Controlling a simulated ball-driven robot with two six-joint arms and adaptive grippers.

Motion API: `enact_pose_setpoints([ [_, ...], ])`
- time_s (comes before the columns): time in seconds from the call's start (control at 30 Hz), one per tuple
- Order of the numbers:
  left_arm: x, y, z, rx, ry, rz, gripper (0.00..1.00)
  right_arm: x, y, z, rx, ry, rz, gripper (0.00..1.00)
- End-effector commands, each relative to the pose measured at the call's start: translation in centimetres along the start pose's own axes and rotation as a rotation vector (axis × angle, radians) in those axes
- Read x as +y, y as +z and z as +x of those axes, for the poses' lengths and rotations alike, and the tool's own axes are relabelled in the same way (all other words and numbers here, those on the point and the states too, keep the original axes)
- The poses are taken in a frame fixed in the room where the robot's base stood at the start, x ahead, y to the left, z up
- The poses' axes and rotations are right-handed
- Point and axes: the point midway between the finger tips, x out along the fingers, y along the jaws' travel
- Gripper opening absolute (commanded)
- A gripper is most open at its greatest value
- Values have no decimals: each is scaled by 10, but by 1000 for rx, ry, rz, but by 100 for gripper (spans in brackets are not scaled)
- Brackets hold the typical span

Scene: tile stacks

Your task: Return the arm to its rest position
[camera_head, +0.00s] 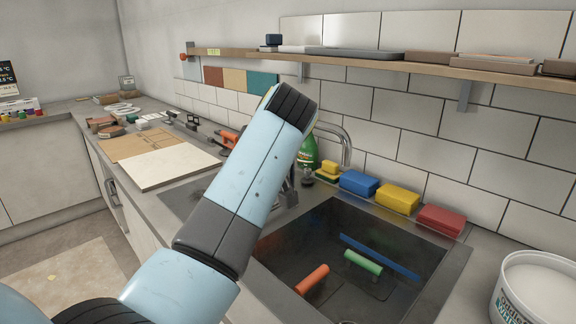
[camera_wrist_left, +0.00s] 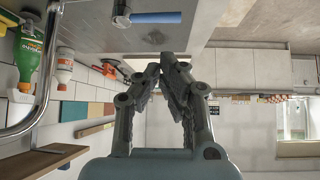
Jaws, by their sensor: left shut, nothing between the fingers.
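My left arm (camera_head: 245,185), light blue and dark grey, rises from the lower left of the head view and reaches over the counter by the sink. Its wrist end is near the wall, and it hides part of the counter and tap. My left gripper (camera_wrist_left: 162,66) shows in the left wrist view with its two dark fingers closed together at the tips. Nothing is between them. In that view the sink, the tap and bottles lie beyond the fingers, and I see no contact with them. My right gripper is not in view.
The dark sink (camera_head: 425,255) holds an orange cylinder (camera_head: 312,280), a green cylinder (camera_head: 363,262) and a blue bar (camera_head: 380,257). Blue (camera_head: 359,183), yellow (camera_head: 398,199) and red (camera_head: 441,220) blocks line its back edge. A white tub (camera_head: 537,290) stands at right; a shelf (camera_head: 400,65) runs above.

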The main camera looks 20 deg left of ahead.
Motion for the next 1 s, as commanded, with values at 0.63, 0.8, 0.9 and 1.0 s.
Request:
enact_pose_setpoints([
  [0.63, -175, 138, 12, -238, 229, 608, 0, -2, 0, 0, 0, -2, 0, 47],
  [0.8, -212, 164, -10, -279, 324, 772, 0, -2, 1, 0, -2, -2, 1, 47],
  [0.9, -229, 175, -24, -296, 375, 854, 0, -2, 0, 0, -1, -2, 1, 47],
  [1.0, -244, 185, -39, -312, 425, 929, 0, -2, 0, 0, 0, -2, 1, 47],
])
